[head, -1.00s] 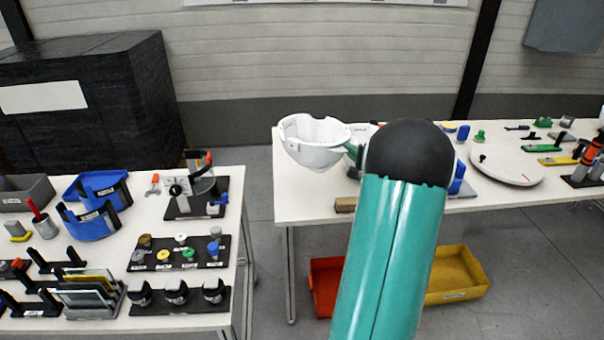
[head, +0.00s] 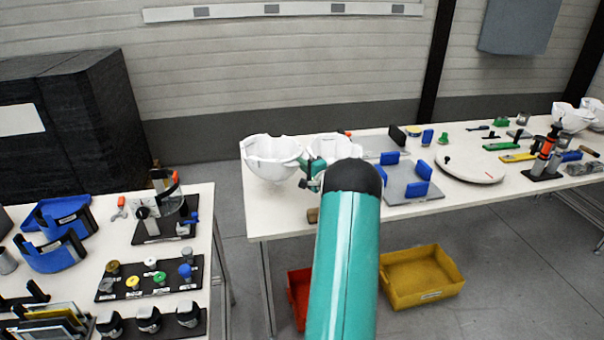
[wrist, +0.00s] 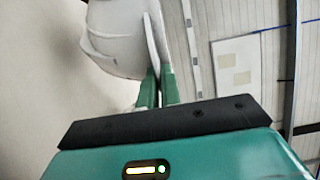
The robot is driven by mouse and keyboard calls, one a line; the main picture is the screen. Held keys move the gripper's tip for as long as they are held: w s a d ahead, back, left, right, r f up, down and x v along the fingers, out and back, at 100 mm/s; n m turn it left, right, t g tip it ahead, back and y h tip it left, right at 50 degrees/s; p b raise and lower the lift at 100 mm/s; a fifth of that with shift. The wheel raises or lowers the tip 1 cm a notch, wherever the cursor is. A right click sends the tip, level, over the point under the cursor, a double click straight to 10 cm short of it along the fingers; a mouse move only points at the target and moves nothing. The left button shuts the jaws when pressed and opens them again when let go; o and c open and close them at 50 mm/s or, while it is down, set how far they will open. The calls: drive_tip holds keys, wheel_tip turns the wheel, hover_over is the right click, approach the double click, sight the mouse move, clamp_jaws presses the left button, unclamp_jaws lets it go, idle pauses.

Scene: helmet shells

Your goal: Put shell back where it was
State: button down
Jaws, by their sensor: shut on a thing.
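A white helmet shell (head: 272,158) hangs open side up at the left end of the far table; whether it touches the tabletop I cannot tell. My gripper (head: 304,166) is shut on the right part of its rim. In the wrist view my green fingers (wrist: 157,88) pinch the edge of the shell (wrist: 112,38), which fills the upper left. A second white shell (head: 335,148) is on the table just right of and behind my gripper, partly hidden by my arm.
A grey plate with blue blocks (head: 408,190) and a round white disc (head: 470,166) lie right on the far table (head: 262,214). More white shells (head: 572,118) stand at its far right. Yellow (head: 422,275) and red (head: 299,296) bins are below. A cluttered table is at left.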

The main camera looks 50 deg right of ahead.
sight(296, 168)
drive_tip(key=shift+w+d+f, duration=0.1)
drive_tip(key=shift+w+f, duration=0.2)
drive_tip(key=shift+f, duration=1.5)
drive_tip(key=shift+d+f, duration=0.1)
drive_tip(key=c, duration=1.6)
unclamp_jaws()
drive_tip(key=shift+f, duration=0.15)
